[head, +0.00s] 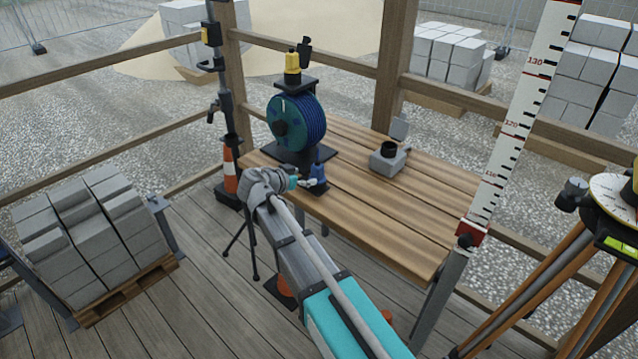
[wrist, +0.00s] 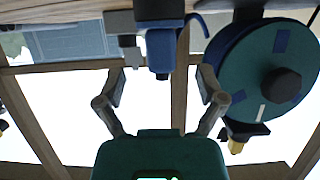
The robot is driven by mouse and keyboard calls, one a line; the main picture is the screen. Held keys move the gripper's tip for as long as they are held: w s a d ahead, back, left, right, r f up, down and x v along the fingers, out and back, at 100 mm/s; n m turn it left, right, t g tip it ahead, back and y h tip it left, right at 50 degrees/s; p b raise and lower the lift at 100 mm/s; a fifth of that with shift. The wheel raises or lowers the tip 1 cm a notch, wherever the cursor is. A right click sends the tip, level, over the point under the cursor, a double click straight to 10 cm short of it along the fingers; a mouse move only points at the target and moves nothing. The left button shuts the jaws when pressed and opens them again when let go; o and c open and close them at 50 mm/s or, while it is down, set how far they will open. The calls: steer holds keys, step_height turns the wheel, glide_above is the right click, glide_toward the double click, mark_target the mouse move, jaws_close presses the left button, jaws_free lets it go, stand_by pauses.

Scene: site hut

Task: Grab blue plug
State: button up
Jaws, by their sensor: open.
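The blue plug (head: 319,168) stands on a small dark base near the left end of the wooden table, just in front of the cable reel. In the wrist view the blue plug (wrist: 161,52) shows upside down at the top middle, lined up between my fingers but beyond their tips. My gripper (head: 308,183) is close to the plug on its near side. In the wrist view my gripper (wrist: 161,88) has its two fingers spread wide with nothing between them. The head view does not show clearly whether a finger touches the plug.
The blue cable reel (head: 298,122) stands right behind the plug, with a yellow plug (head: 292,62) above it. A grey box with a dark round top (head: 388,160) sits farther right on the table (head: 425,205). A levelling staff (head: 515,115) and tripod stand at right.

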mark_target(314, 175)
steer(key=shift+w+d+f, duration=0.25)
steer(key=shift+w+d, duration=0.15)
steer(key=shift+w, duration=0.05)
steer(key=shift+b+x, duration=1.2)
steer(key=shift+x, duration=1.4)
steer(key=shift+f, duration=0.1)
jaws_close()
